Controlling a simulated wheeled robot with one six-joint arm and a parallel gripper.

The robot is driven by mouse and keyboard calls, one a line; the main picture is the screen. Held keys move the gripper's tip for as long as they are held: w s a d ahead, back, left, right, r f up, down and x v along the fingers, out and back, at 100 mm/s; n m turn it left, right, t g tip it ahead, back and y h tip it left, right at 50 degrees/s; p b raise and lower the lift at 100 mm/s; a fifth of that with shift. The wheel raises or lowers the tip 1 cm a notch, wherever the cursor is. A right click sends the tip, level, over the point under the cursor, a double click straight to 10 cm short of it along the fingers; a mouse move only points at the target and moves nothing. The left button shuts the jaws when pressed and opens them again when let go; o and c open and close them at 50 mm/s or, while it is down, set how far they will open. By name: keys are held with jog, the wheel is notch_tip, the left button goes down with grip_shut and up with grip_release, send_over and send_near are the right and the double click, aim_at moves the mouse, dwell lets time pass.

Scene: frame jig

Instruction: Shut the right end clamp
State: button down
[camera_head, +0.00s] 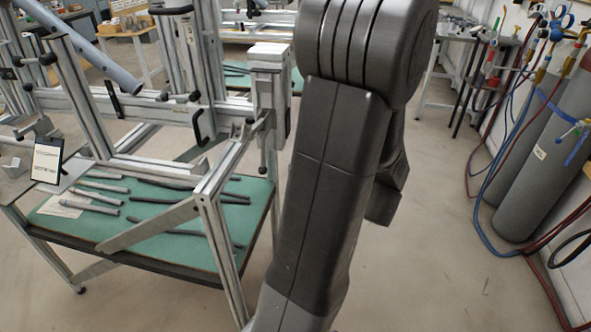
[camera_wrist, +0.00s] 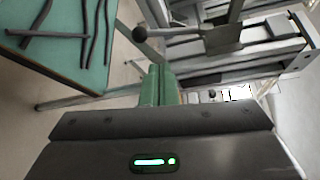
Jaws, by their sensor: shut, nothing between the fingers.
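The frame jig (camera_head: 130,105) of aluminium rails stands left of my arm in the head view. Its right end carries an upright block (camera_head: 270,95); which part there is the right end clamp I cannot tell clearly. In the wrist view a lever with a black ball knob (camera_wrist: 139,33) runs to a grey metal plate (camera_wrist: 222,40) on the rails. My gripper (camera_wrist: 160,85) shows in the wrist view, its green fingers together and empty. The fingertips are just below the knob in the picture, with no clear contact. In the head view my gripper is hidden behind my arm.
A green-topped shelf (camera_head: 160,235) under the jig holds several grey tubes; it also shows in the wrist view (camera_wrist: 60,50). A tablet (camera_head: 47,160) is at the jig's left. Gas cylinders (camera_head: 540,150) with hoses stand at the right wall. The floor between is clear.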

aim_at(264, 152)
jog(key=x, duration=0.8)
jog(key=shift+w+a+f, duration=0.15)
jog(key=shift+a, duration=0.05)
jog(key=shift+p, duration=0.35)
jog(key=shift+s+a+g+p, duration=0.1)
jog(key=shift+s+g+p, duration=0.15)
jog(key=shift+g+p, duration=0.05)
jog(key=shift+s+m+p, duration=0.25)
jog(key=shift+m+p, duration=0.15)
jog(key=shift+m, duration=0.1)
jog(key=shift+s+a+r+m+g+p, duration=0.3)
jog(key=shift+s+r+m+g+p, duration=0.75)
jog(key=shift+p, duration=1.6)
jog(key=shift+s+a+r+m+g+p, duration=0.3)
jog(key=shift+s+r+m+g+p, duration=0.7)
jog(key=shift+p, duration=1.6)
jog(key=shift+s+a+r+m+g+p, duration=0.3)
jog(key=shift+s+r+m+g+p, duration=0.3)
jog(key=shift+r+m+g+p, duration=1.4)
jog(key=shift+f+n+t+p, duration=0.45)
jog(key=shift+n+t+p, duration=0.2)
jog(key=shift+t+p, duration=0.1)
